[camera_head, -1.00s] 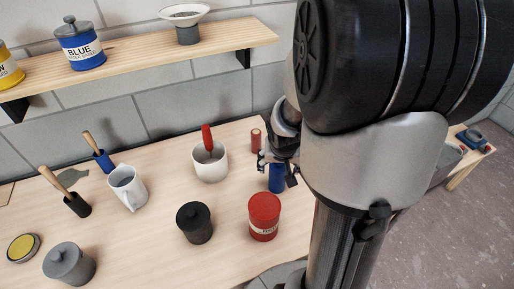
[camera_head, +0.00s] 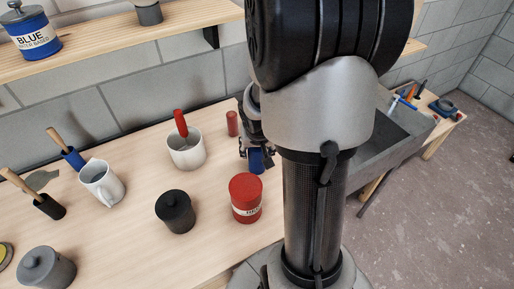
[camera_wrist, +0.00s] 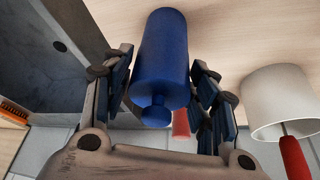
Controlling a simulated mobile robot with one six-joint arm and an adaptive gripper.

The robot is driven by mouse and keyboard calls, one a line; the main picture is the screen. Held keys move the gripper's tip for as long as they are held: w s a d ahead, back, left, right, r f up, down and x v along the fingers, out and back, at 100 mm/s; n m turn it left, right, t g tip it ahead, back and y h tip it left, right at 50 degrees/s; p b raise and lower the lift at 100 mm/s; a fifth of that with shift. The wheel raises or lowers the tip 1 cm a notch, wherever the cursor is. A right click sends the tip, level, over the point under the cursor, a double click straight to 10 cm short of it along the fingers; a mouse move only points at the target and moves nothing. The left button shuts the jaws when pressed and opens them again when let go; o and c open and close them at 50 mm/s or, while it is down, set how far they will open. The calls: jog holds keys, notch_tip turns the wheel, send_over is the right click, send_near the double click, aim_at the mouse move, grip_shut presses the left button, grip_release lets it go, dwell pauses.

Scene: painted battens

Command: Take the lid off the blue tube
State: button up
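The blue tube (camera_wrist: 160,62) has a lid with a round knob (camera_wrist: 154,112) at the end nearest the wrist camera. In the head view the tube (camera_head: 257,161) stands on the workbench, partly hidden by my gripper (camera_head: 256,152). In the wrist view my gripper (camera_wrist: 163,88) has one finger on each side of the tube. The fingers are spread, and I see no clear grip on the tube or its lid. The lid's seam is hard to make out.
A red tin (camera_head: 245,198) stands close in front of the tube. A small red cylinder (camera_head: 232,123) and a white mug with a red handle inside (camera_head: 186,150) stand to its left. A black jar (camera_head: 175,211) is further left. A grey sink (camera_head: 388,135) is at the right.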

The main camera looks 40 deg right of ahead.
jog(key=c, duration=0.5)
jog(key=shift+o, duration=0.2)
jog(key=shift+r, duration=0.1)
